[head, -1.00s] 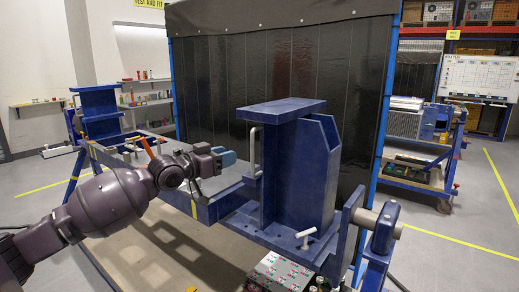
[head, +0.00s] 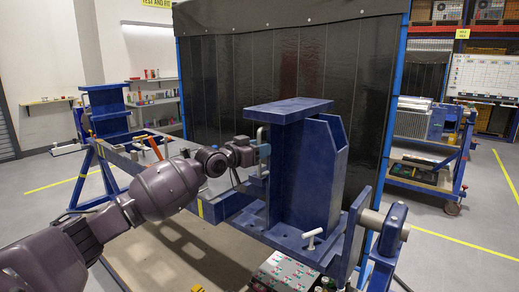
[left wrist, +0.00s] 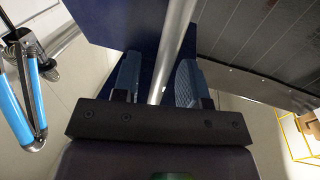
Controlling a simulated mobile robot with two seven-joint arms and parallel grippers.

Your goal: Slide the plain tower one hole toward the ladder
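The near blue tower (head: 300,170), which I take as the plain tower, stands upright on the jig beam with a flat top plate. A grey vertical bar handle (head: 260,136) is on its left side. A pale T-handled pin (head: 313,237) sits at its foot. My left gripper (head: 264,155) is at this handle. In the left wrist view the grey handle bar (left wrist: 172,50) runs between the two blue fingers (left wrist: 158,80), which stand apart with gaps beside the bar. A second blue tower (head: 106,110) with cross pieces, perhaps the ladder, stands at the far left end. My right gripper is not in view.
The jig beam (head: 222,203) runs between the two ends, with an orange clamp-like part (head: 155,147) on it. A black curtain (head: 225,85) on blue posts stands close behind. A panel with red and green parts (head: 285,270) lies below the near tower.

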